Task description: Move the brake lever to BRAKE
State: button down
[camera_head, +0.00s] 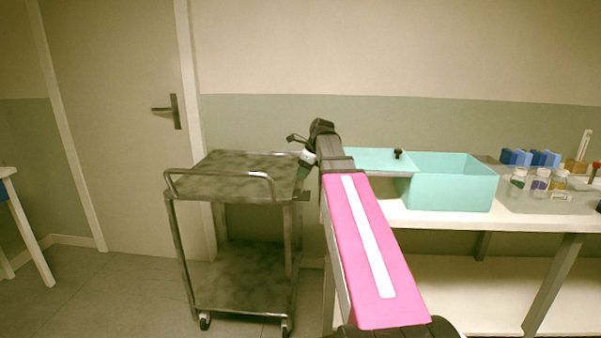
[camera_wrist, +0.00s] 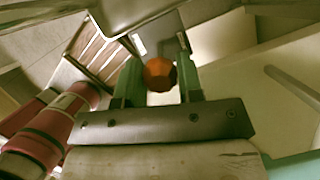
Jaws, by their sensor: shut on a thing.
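My gripper (camera_wrist: 160,76) has two green fingers, and they are closed on an orange-brown faceted knob (camera_wrist: 160,73), one finger on each side. I take this knob to be the end of the brake lever; its shaft is hidden behind the knob and fingers. In the head view my gripper (camera_head: 304,168) is small and dark, at the right edge of the grey metal trolley (camera_head: 235,187). The knob cannot be made out there. No BRAKE marking can be read in either view.
A white table (camera_head: 450,214) on the right holds a turquoise open box (camera_head: 453,188) and a clear tray (camera_head: 520,204) with small bottles. My arm passes close to the table's left end. A door (camera_head: 120,120) stands behind the trolley; the floor left of it is clear.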

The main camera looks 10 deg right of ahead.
jog(key=shift+s+d+f, duration=0.1)
jog(key=shift+d, duration=0.4)
jog(key=c, duration=0.8)
grip_release()
jog(key=v, duration=1)
jog(key=shift+s+d+r, duration=0.15)
jog(key=shift+r, duration=0.25)
